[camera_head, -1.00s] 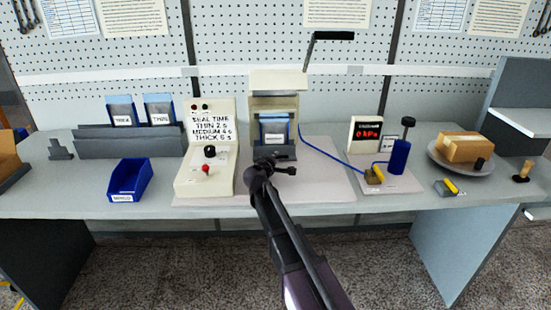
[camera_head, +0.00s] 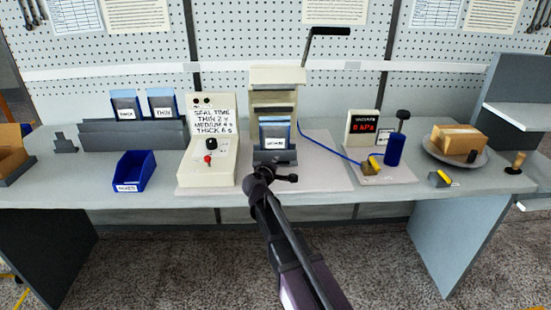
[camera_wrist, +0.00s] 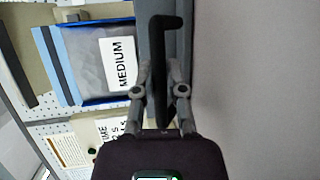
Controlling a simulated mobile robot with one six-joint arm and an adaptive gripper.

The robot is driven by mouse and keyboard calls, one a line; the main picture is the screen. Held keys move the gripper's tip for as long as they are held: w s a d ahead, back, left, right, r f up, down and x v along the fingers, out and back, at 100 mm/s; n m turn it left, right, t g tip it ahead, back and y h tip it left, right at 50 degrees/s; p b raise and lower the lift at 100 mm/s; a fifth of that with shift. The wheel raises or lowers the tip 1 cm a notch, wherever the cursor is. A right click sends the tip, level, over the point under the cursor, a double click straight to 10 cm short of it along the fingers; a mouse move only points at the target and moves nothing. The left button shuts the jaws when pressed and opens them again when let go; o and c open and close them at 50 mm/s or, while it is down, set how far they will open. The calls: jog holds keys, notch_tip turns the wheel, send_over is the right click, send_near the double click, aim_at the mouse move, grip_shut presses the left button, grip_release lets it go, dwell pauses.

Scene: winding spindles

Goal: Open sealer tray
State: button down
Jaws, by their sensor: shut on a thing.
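The sealer (camera_head: 278,77) is a beige upright box with a black lever at its top right, standing mid-bench. Its dark grey tray (camera_head: 276,157) sticks out of the front, toward me. A blue-edged grey pouch (camera_head: 275,133) stands on the tray; it also shows in the wrist view (camera_wrist: 82,60) with a MEDIUM label. In the wrist view, my gripper (camera_wrist: 162,75) is shut on the black tray handle (camera_wrist: 165,22) beside the tray front. In the head view, my gripper (camera_head: 274,172) is right at the tray front and partly hides it.
A seal-time control box (camera_head: 208,150) stands close on the left, with a blue bin (camera_head: 133,171) beyond it. A vacuum gauge (camera_head: 361,127) and blue cylinder (camera_head: 394,149) stand to the right. The light mat (camera_head: 325,165) is clear right of the tray.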

jog(key=s, duration=0.7)
jog(key=shift+s, duration=0.2)
jog(key=c, duration=0.7)
grip_release()
